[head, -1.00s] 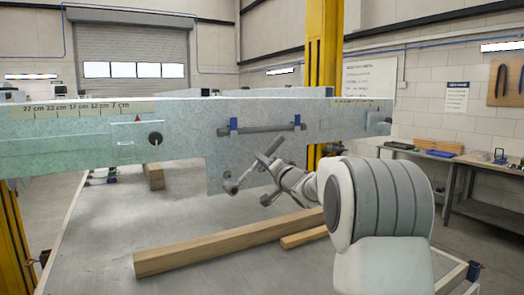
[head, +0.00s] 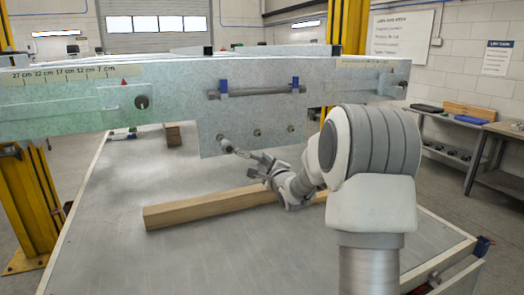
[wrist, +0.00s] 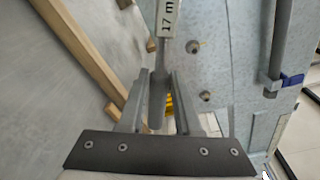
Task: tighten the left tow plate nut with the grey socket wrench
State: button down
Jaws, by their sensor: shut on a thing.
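My gripper (head: 258,166) is shut on the grey socket wrench (head: 241,152), just below the lower edge of the tow plate (head: 240,115). The wrench slants up-left to its round head at the left nut (head: 221,138); whether it is fully seated cannot be told. The middle nut (head: 257,132) and right nut (head: 290,128) are bare. In the wrist view, the wrench (wrist: 158,95) runs between the fingers of my gripper (wrist: 157,78) and out of the top edge, with a "17 m" label showing. Its head is hidden there.
A grey bar (head: 255,93) in blue clips sits on the frame beam (head: 180,85) above the plate. A wooden beam (head: 200,209) lies on the grey surface below my gripper. A yellow post (head: 22,200) stands at left.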

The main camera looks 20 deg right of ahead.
jog(key=shift+f+m, duration=0.2)
jog(key=shift+m, duration=0.1)
jog(key=shift+w, duration=1.8)
jog(key=shift+w, duration=0.3)
jog(key=shift+w, duration=0.75)
jog(key=shift+w, duration=0.1)
jog(key=c, duration=1.1)
grip_release()
grip_shut()
